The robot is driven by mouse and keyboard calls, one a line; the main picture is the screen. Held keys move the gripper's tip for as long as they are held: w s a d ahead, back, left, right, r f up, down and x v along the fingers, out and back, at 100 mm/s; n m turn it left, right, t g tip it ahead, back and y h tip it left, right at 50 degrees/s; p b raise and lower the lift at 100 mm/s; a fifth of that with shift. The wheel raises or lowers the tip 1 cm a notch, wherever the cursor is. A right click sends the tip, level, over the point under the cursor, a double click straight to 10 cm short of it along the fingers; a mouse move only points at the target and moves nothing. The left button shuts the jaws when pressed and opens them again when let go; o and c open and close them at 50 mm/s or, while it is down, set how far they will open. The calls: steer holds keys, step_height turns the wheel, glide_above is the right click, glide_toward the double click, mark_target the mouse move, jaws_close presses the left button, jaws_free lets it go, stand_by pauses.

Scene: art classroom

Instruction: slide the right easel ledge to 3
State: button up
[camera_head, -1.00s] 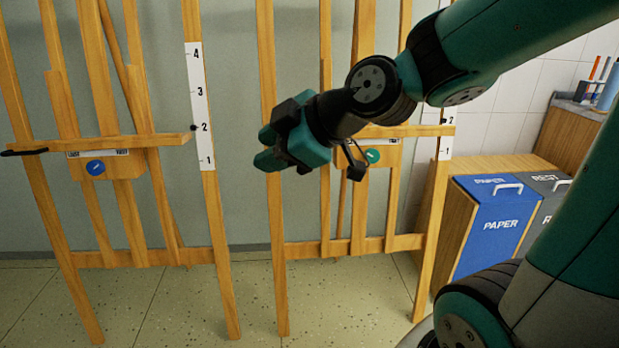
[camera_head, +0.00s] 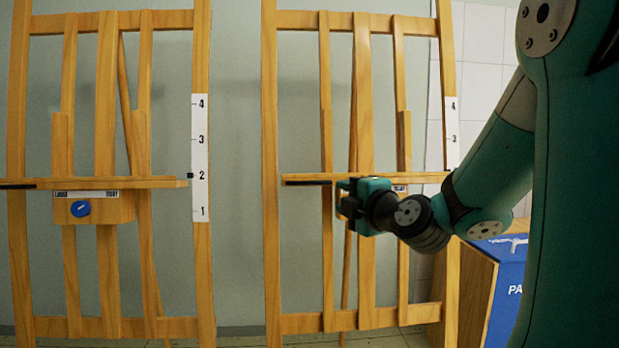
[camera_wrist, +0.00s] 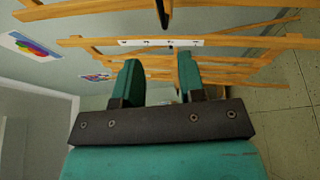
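The right easel (camera_head: 270,120) stands in the middle of the head view. Its wooden ledge (camera_head: 310,178) runs level across it. The white number strip (camera_head: 452,120) on its right post shows 4 and 3; its lower part and the ledge's pointer are hidden behind my arm. My gripper (camera_head: 345,205) is in front of the right easel, at or just below ledge height, covering most of the block under the ledge. In the wrist view my gripper (camera_wrist: 157,62) has its two fingers wide apart with nothing held. I cannot tell whether it touches the ledge.
The left easel (camera_head: 202,260) has its own ledge (camera_head: 155,183), with its pointer at 2 on its strip (camera_head: 200,150), and a blue dial (camera_head: 80,208). A blue paper bin (camera_head: 510,262) stands at the right, partly behind my arm. Bare wall shows between the easels.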

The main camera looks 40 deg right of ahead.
mark_target(310, 183)
steer(key=w+p, duration=0.2)
steer(key=w, duration=0.3)
steer(key=w+d+p, duration=0.1)
steer(key=w+p, duration=0.2)
steer(key=w, duration=0.2)
steer(key=w+d+p, duration=0.1)
steer(key=w+p, duration=0.1)
steer(key=w, duration=0.3)
steer(key=shift+w+d, duration=0.15)
steer(key=shift+d, duration=0.05)
jaws_close()
